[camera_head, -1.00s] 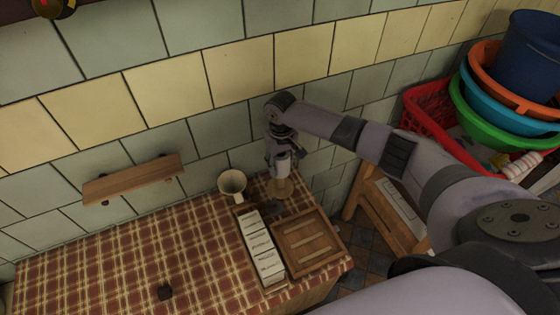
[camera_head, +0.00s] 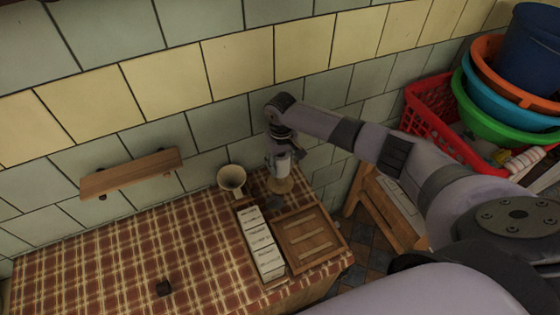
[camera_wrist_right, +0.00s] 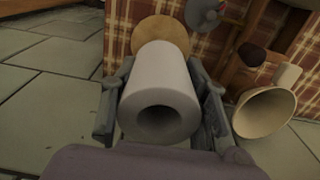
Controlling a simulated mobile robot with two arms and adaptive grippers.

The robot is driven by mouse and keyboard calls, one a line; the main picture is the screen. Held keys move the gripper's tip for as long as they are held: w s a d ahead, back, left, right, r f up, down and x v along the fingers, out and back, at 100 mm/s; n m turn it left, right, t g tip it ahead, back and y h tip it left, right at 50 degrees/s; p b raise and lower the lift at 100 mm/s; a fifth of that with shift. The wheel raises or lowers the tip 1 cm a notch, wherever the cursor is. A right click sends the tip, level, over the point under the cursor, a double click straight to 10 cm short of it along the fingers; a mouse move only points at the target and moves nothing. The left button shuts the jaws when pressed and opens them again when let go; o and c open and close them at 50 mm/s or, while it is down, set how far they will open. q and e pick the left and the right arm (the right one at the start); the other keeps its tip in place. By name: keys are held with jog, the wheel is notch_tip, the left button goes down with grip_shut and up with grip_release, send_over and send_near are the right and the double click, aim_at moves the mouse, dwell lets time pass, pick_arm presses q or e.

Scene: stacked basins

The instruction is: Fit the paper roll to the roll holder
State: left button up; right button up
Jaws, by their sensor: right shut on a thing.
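The pale paper roll (camera_head: 283,167) is upright between the fingers of my right gripper (camera_head: 281,160), at the back right of the table. In the right wrist view, the roll (camera_wrist_right: 160,85) shows its round end with a dark hole, and the gripper fingers (camera_wrist_right: 160,108) press on its two sides. A round wooden disc (camera_head: 280,187), which looks like the base of the roll holder, lies under the roll. It shows beyond the roll's far end in the wrist view (camera_wrist_right: 160,30). No rod shows, and I cannot tell whether the roll touches the disc. My left gripper is out of view.
A cream mug (camera_head: 231,178) stands left of the roll. A long box with white packets (camera_head: 262,246) and a wooden crate (camera_head: 309,241) are in front. A wall shelf (camera_head: 130,172) is at left. A red basket (camera_head: 432,110) and stacked basins are at right.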

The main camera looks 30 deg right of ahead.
aim_at(281, 184)
jog(key=shift+f+b, duration=1.75)
jog(key=shift+f, duration=1.35)
jog(key=shift+s+f, duration=0.3)
jog(key=shift+f, duration=0.05)
jog(key=o, duration=1.2)
jog(key=shift+a, duration=0.1)
jog(key=shift+w+r, duration=0.1)
jog(key=shift+r, duration=0.2)
jog(key=r, duration=1.2)
jog(key=shift+w+r, duration=0.15)
jog(key=shift+w, duration=0.1)
